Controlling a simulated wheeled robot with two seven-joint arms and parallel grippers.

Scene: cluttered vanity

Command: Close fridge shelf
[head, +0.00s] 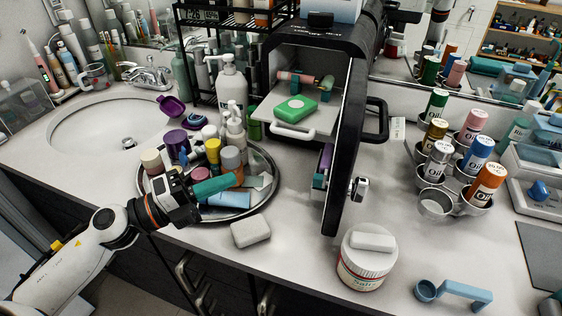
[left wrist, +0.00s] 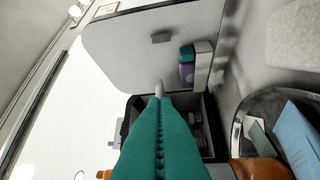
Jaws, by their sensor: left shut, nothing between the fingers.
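The small black fridge (head: 312,42) stands at the back middle of the counter with its door (head: 345,150) swung open toward me. Its white shelf (head: 265,118) sticks out of the opening, with a white handle (head: 294,131) at the front. My left gripper (head: 232,181) is over the round tray, left of the door and nearer to me than the shelf. Its teal fingers are shut and empty; they fill the lower middle of the left wrist view (left wrist: 159,105). My right gripper is not in view.
The round tray (head: 262,204) holds several bottles and jars close around my left gripper. A white soap bar (head: 250,231) lies in front. A white-lidded jar (head: 366,262) and a rack of cans stand right of the door. Purple and teal items sit inside the door (left wrist: 187,65).

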